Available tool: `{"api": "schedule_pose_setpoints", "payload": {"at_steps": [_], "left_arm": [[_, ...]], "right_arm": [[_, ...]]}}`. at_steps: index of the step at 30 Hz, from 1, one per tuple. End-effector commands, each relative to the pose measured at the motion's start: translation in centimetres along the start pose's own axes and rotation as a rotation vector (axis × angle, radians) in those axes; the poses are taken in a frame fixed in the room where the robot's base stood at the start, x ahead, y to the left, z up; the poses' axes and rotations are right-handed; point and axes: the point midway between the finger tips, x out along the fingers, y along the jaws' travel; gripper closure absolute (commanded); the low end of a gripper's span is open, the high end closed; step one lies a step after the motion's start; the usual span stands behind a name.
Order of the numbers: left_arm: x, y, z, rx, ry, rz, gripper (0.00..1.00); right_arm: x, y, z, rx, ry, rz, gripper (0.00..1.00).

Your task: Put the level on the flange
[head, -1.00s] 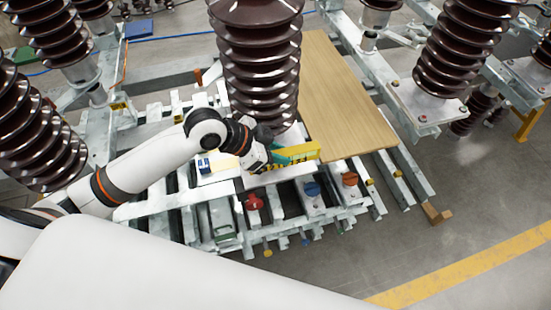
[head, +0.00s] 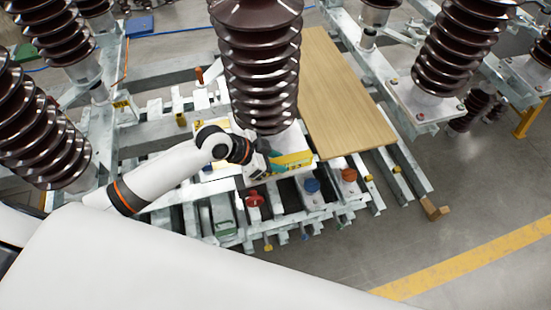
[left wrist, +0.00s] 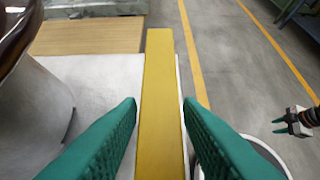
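The level (head: 293,160) is a long yellow bar. It lies along the front edge of the pale flange (left wrist: 100,75), at the foot of the brown ribbed insulator (head: 258,70). In the left wrist view the level (left wrist: 160,95) runs lengthwise up the middle. My left gripper (head: 270,160) has green fingers, one on each side of the level (left wrist: 160,125), with narrow gaps between. It is open around the bar. My right gripper (left wrist: 284,124) shows small at the right edge of the left wrist view, its green fingers apart and empty.
A wooden board (head: 345,95) lies to the right of the insulator. Metal rails with red, blue and orange knobs (head: 312,187) lie in front. Other brown insulators (head: 465,55) stand around. The grey floor at the right front is clear.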

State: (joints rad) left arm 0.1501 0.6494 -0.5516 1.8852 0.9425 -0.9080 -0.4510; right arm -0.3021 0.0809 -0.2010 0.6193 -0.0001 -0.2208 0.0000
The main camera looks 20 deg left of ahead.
Motion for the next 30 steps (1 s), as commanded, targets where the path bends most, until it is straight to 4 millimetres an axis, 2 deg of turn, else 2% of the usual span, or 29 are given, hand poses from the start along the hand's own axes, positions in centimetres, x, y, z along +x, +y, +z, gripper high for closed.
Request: {"api": "schedule_pose_setpoints", "payload": {"at_steps": [2, 10, 14, 17, 24, 30], "left_arm": [[0.0, 0.0, 0.0, 0.0, 0.0, 0.0, 0.55], [-0.1, 0.0, 0.0, 0.0, 0.0, 0.001, 0.55], [-0.9, 0.1, -0.1, 0.001, 0.001, 0.002, 0.55], [-2.5, 0.1, -0.1, 0.003, 0.001, 0.003, 0.55], [-7.6, 0.1, -0.2, 0.003, 0.004, 0.003, 0.55], [-10.6, 0.1, -0.2, 0.0, 0.003, 0.001, 0.55]], "right_arm": [[0.0, -0.1, 0.1, 0.0, -0.001, -0.001, 0.64], [0.0, -0.1, 0.2, 0.0, -0.003, -0.002, 0.64], [0.2, -0.1, 0.2, 0.001, -0.003, -0.002, 0.64], [0.4, -0.1, 0.2, 0.001, -0.004, -0.002, 0.64], [1.2, -0.1, 0.2, 0.001, -0.005, -0.002, 0.64], [1.5, -0.1, 0.2, 0.002, -0.005, -0.001, 0.64]]}}
